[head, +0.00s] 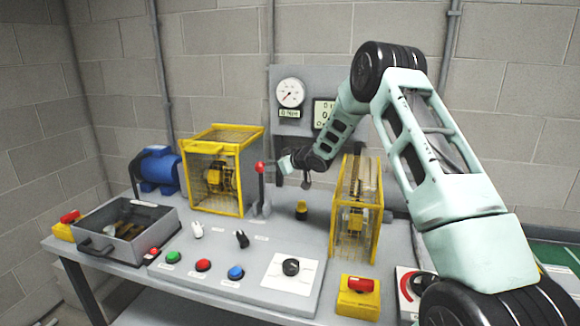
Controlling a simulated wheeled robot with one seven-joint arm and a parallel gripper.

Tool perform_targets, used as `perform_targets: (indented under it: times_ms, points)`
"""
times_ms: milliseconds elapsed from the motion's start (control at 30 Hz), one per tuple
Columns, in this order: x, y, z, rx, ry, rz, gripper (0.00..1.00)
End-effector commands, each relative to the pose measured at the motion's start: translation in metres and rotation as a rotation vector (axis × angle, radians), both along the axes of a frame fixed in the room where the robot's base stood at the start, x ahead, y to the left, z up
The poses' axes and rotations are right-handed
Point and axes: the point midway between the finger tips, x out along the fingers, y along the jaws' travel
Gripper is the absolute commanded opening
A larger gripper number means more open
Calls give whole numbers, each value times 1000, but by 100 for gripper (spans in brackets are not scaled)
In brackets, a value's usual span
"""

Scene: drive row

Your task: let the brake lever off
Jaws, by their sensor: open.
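A lever with a red knob (260,168) stands upright on the grey bench, between the two yellow guard cages; I take it as the brake lever. Its grey base is near the back middle of the panel. My gripper (306,184) hangs just right of the lever, at about the height of its shaft, and is apart from it in the picture. It is small and dark here, but looks open with nothing between the fingers. Labels by the lever are too small to read.
Yellow cages stand left (240,150) and right (357,238) of the lever. A blue motor (158,168), a grey tray (148,222), coloured buttons (203,265), a dial (291,267) and a yellow-black knob (301,208) share the bench. A gauge (290,92) is on the back board.

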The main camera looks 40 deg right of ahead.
Motion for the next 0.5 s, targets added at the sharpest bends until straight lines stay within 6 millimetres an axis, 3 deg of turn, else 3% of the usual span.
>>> perform_targets:
  times_ms: [200,500]
  points:
    - [-40,-6,16,-2,-1,-1,58]
    - [-61,-8,26,-1,0,-1,58]
